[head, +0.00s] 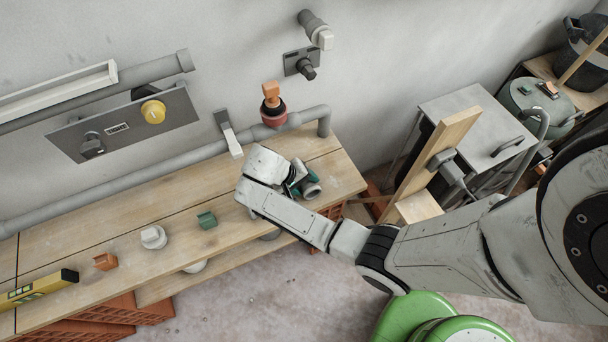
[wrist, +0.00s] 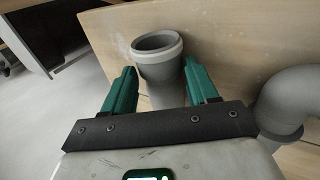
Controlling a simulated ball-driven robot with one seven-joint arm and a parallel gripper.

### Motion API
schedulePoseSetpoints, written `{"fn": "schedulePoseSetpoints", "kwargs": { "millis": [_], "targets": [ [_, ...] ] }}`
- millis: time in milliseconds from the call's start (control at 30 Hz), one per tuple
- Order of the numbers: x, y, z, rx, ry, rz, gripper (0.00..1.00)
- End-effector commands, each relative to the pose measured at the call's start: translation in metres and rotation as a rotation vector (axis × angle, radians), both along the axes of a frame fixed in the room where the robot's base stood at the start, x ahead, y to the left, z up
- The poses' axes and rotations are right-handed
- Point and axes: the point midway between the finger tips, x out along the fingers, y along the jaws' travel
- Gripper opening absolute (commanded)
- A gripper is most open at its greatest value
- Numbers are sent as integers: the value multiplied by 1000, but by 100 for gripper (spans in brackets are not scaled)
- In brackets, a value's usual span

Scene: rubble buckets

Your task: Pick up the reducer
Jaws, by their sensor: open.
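The reducer (wrist: 158,58) appears to be the grey, round, open-topped pipe fitting with a wider pale rim, upright in the wrist view. It stands between the two green fingers of my gripper (wrist: 160,68), which are open, with gaps at both sides. In the head view my gripper (head: 299,180) is over the right end of the wooden bench, and the grey fitting (head: 312,191) shows beside its fingers. My arm and gripper partly cover that area. The lower part of the fitting is partly hidden in the wrist view.
A grey pipe elbow (wrist: 285,105) stands right of my gripper in the wrist view. The bench (head: 75,233) also holds a green piece (head: 207,220), a whitish fitting (head: 153,237), an orange piece (head: 105,261) and a yellow level (head: 38,290). A wooden plank (head: 432,155) leans at the right.

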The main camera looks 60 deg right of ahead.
Motion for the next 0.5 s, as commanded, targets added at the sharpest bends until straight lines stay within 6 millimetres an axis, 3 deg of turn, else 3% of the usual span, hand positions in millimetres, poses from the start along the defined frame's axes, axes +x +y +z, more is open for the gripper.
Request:
{"fn": "schedulePoseSetpoints", "kwargs": {
  "millis": [333,500],
  "targets": [
    [-2,-4,-8,0,-1,0,58],
    [-2,-4,-8,0,-1,0,42]
  ]
}}
